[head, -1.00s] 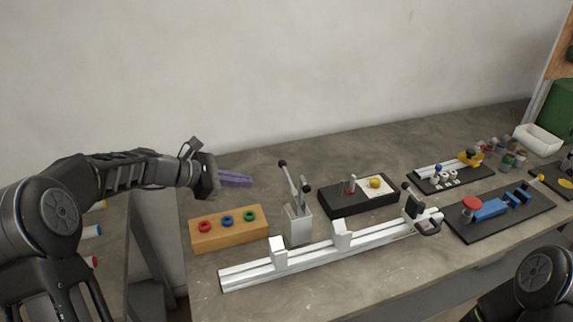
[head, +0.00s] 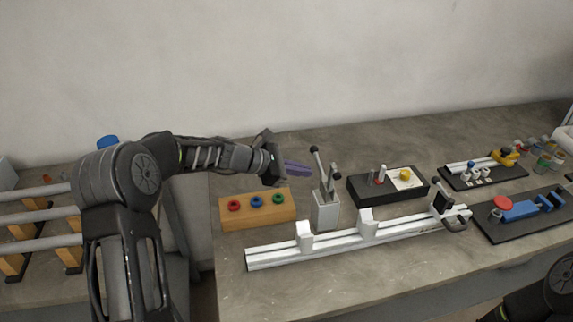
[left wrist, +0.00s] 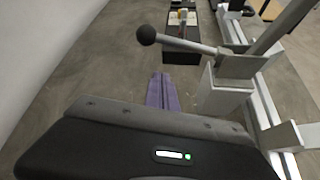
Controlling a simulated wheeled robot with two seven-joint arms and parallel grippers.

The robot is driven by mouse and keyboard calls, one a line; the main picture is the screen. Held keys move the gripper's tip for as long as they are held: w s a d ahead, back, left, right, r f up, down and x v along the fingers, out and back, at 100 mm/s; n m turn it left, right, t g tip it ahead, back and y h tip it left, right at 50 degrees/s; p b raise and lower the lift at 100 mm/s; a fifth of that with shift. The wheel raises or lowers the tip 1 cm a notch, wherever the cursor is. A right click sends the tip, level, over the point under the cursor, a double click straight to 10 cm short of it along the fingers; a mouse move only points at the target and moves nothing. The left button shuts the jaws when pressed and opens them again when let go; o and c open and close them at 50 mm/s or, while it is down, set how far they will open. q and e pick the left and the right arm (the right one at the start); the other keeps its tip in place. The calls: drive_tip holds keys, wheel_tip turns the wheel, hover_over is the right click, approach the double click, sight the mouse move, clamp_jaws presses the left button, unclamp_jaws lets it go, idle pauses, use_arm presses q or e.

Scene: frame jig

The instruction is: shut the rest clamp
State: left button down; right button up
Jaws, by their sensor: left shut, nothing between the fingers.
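The rest clamp (head: 326,208) is a light grey post on the bench with a toggle mechanism on top. Its black-knobbed lever (head: 318,165) and a second arm (head: 334,181) both stand up, so it looks open. In the left wrist view, the lever (left wrist: 185,44) with its ball knob shows ahead and to the right of the fingers. My left gripper (head: 309,169) has purple fingers, shut and empty, just left of the lever, with a small gap visible. Its fingers also show in the left wrist view (left wrist: 161,80). My right gripper is out of view.
A white rail (head: 275,256) with two blocks runs in front of the clamp, another clamp (head: 440,203) at its right end. A wooden block (head: 230,221) with coloured rings is at left. A black box (head: 390,192) stands behind right. Bench behind the clamp is clear.

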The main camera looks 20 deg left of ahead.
use_arm(q)
drive_tip(key=r, duration=0.2)
drive_tip(key=d+r+p, duration=0.1)
drive_tip(key=shift+s+d+r, duration=0.15)
drive_tip(key=shift+d+r, duration=0.05)
drive_tip(key=shift+r, duration=0.15)
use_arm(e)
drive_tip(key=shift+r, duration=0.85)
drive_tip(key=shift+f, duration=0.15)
use_arm(q)
drive_tip(key=s+d+r+m+t+y+b, duration=0.1)
drive_tip(key=s+d+r+m+t+b, duration=0.2)
drive_tip(key=b, duration=3.6)
drive_tip(key=s+r+m+t, duration=0.3)
drive_tip(key=m+t, duration=0.2)
drive_tip(key=m, duration=0.2)
drive_tip(key=shift+d+r+m, duration=0.2)
drive_tip(key=shift+d+m, duration=0.2)
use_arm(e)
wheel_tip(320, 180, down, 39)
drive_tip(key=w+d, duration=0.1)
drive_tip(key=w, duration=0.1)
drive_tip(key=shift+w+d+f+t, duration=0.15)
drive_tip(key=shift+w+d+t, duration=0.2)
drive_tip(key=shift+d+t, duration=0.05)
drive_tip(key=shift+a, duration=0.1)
